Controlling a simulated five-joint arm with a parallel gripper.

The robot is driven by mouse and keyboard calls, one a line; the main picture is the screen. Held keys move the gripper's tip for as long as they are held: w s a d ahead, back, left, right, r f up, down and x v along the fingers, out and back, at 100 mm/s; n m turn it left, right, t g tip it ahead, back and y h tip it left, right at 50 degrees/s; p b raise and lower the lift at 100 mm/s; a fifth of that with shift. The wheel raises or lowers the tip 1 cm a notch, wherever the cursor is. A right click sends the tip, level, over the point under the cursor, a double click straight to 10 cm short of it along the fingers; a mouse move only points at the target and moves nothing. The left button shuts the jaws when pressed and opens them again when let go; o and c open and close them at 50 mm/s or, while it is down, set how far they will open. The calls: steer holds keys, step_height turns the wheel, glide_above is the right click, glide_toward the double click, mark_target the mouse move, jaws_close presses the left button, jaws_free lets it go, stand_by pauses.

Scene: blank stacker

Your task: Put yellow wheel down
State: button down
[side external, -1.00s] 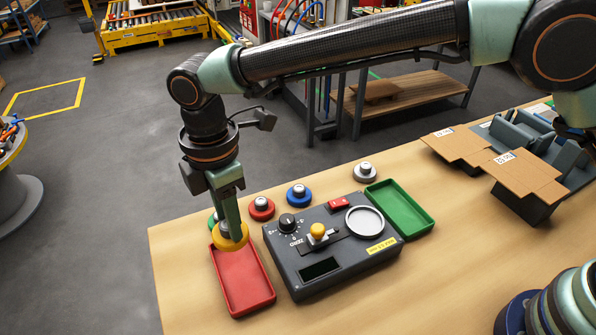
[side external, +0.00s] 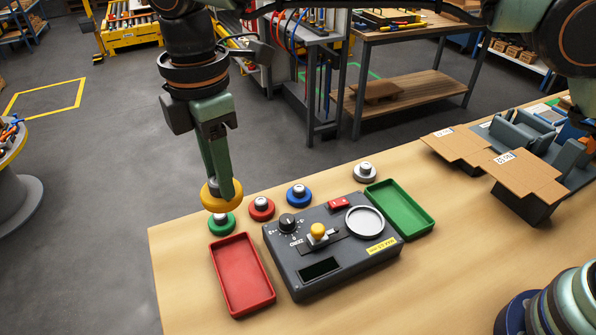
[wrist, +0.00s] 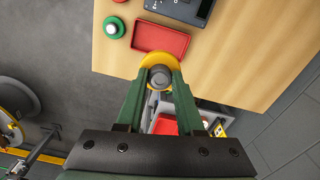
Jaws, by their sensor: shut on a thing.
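My gripper (side external: 222,190) is shut on the yellow wheel (side external: 212,203), a yellow ring with a grey hub. In the side view it hangs in the air and overlaps the green wheel (side external: 222,224) in the picture. In the wrist view the yellow wheel (wrist: 158,62) sits between both fingertips, its rim partly hidden by them. The wrist view shows the wheel between me and the near table edge, with the red tray (wrist: 160,38) just beyond it. The red tray also shows empty in the side view (side external: 262,303).
A dark scale (side external: 345,270) with a round pan and yellow knob stands right of the red tray. An empty green tray (side external: 424,226) and cardboard boxes (side external: 528,178) lie farther right.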

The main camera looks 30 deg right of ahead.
steer(key=w+d+r, duration=0.1)
steer(key=d+r, duration=0.3)
steer(key=d, duration=0.8)
glide_above(366, 222)
step_height(366, 222, down, 19)
steer(key=shift+r, duration=0.1)
steer(key=shift+f, duration=0.35)
steer(key=c, duration=0.5)
jaws_free()
steer(key=shift+c, duration=0.2)
